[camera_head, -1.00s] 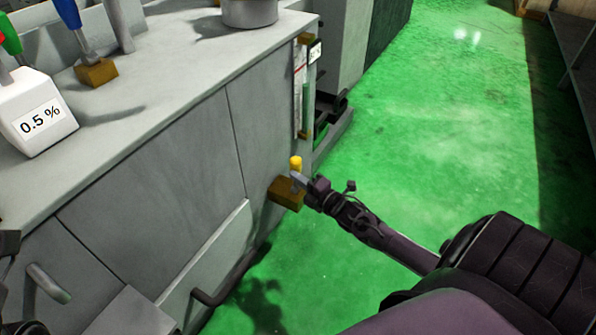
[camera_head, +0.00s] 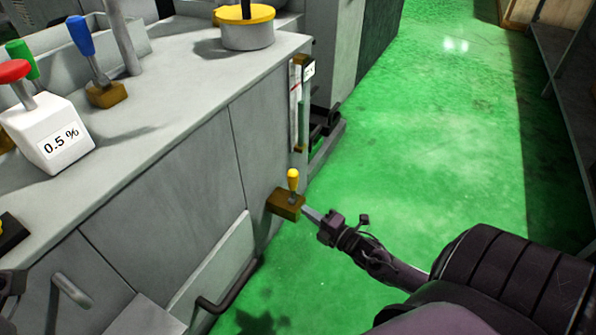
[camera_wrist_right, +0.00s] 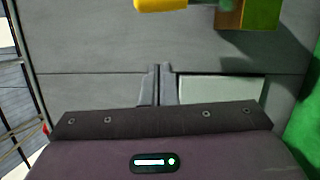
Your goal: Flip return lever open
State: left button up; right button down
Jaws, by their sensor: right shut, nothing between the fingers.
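The lever with a yellow knob (camera_head: 293,175) stands upright on a brown block (camera_head: 285,204) at the cabinet's right front corner. My right gripper (camera_head: 306,210) is shut and empty, just right of the block and below the knob, seemingly slightly apart from it. In the right wrist view the yellow knob (camera_wrist_right: 172,4) and the block (camera_wrist_right: 246,12) are at the top edge, partly cut off, above the closed fingertips (camera_wrist_right: 157,70). Of my left arm only dark parts show at the left edge of the head view; its fingers are not visible.
The grey cabinet (camera_head: 170,190) fills the left side. A blue-knob lever (camera_head: 82,36), a green one (camera_head: 21,60) and a red-knob one (camera_head: 13,71) stand on its top. A black handle bar (camera_head: 222,303) sticks out low in front. The green floor (camera_head: 430,150) at right is clear.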

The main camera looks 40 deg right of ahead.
jog(key=shift+s+d, duration=0.15)
jog(key=shift+s, duration=0.85)
jog(key=shift+s+f, duration=0.1)
